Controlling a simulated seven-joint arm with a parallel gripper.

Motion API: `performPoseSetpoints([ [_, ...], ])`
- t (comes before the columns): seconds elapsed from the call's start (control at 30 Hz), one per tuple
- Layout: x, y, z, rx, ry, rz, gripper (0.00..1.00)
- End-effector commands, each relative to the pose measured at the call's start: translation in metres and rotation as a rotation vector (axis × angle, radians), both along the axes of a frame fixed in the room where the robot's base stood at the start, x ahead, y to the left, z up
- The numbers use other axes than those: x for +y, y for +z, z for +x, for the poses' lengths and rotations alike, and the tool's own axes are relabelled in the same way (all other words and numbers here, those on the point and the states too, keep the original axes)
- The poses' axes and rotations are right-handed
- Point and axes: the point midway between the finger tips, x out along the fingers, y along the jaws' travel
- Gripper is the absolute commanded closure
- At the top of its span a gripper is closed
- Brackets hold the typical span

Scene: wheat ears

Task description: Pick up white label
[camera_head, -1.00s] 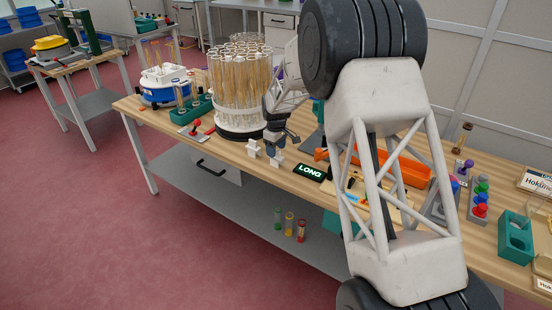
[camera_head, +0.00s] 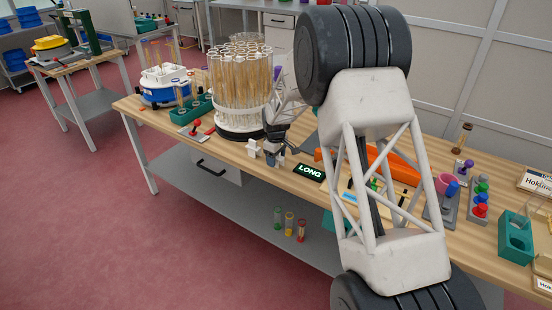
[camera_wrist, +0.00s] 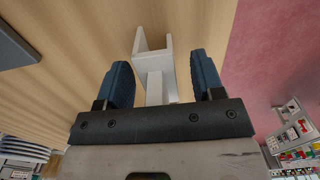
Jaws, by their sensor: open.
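A small white piece, seemingly the white label (camera_wrist: 154,88), stands at the front edge of the wooden bench. In the wrist view it shows a forked end and a narrower stem. My gripper (camera_wrist: 162,66) is open, with one blue finger on each side of the white piece. A gap shows between the piece and each finger. In the head view my gripper (camera_head: 274,158) is low over the bench edge and partly hides the piece. A second small white piece (camera_head: 253,149) stands just left of it. Any writing on the pieces cannot be read.
A rack of tall clear tubes (camera_head: 240,92) stands behind and left of the gripper. A black LONG sign (camera_head: 310,172) lies to the right. A red-knobbed joystick (camera_head: 196,130) is at the left. The bench's front edge is close, with red floor (camera_wrist: 262,50) beyond.

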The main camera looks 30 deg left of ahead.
Motion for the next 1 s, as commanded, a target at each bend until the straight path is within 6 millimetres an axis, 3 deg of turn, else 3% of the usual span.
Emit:
performPoseSetpoints([
  [0.17, 0.0, 0.0001, 0.0, 0.0, 0.0, 0.0, 0.4],
  [0.5, 0.0001, 0.0002, 0.0, 0.0, 0.0, 0.0, 0.91],
  [0.57, 0.0001, 0.0002, 0.0, 0.0, 0.0, 0.0, 0.94],
  [1.0, 0.0004, 0.0082, 0.0004, -0.002, 0.0, 0.001, 0.95],
])
